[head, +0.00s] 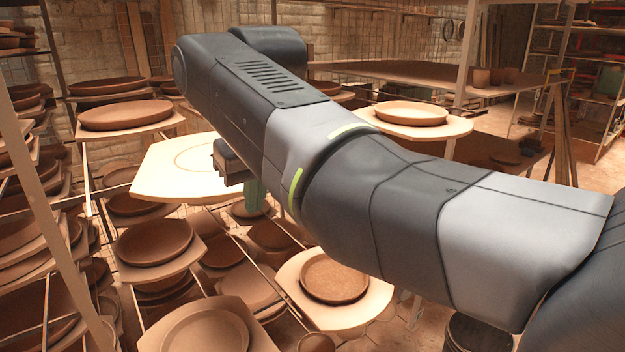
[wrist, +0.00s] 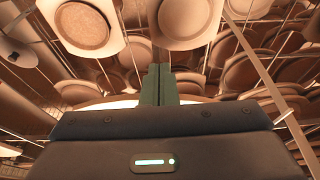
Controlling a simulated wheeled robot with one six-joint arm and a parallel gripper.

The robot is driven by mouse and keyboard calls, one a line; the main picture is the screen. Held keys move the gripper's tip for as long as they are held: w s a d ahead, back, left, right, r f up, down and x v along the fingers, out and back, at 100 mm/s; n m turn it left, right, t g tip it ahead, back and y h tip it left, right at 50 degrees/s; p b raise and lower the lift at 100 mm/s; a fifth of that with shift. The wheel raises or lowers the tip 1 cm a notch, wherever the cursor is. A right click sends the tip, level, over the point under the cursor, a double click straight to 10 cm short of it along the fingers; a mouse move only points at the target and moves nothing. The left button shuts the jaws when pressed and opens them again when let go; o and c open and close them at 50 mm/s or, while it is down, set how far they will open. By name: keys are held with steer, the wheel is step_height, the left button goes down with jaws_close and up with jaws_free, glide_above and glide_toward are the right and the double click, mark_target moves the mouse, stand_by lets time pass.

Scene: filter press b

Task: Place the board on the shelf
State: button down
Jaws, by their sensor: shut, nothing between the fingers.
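A pale, bare board (head: 175,172) with a faint ring mark lies on the rack at mid-left in the head view. A bright strip that looks like its edge (wrist: 112,103) shows behind my gripper body in the wrist view. My gripper, with green fingers (head: 254,196), is at the right edge of the board in the head view; its dark body covers part of that edge. In the wrist view its fingers (wrist: 158,84) are together with nothing between them. Whether the fingers touch the board cannot be told.
Shelf racks on the left hold several boards with brown plates, such as a plate (head: 155,241) below the board and a plate (head: 126,115) above it. Another board with a plate (head: 410,113) is behind my arm. Thin rails and posts (head: 465,50) stand close around.

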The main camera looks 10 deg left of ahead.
steer(key=shift+w+a, duration=0.55)
steer(key=shift+a, duration=0.1)
steer(key=shift+w+a+r+p, duration=0.15)
steer(key=shift+w+a+p, duration=0.45)
steer(key=shift+a+p, duration=0.1)
steer(key=shift+w+a, duration=0.15)
steer(key=shift+a, duration=0.05)
steer(key=shift+d, duration=0.2)
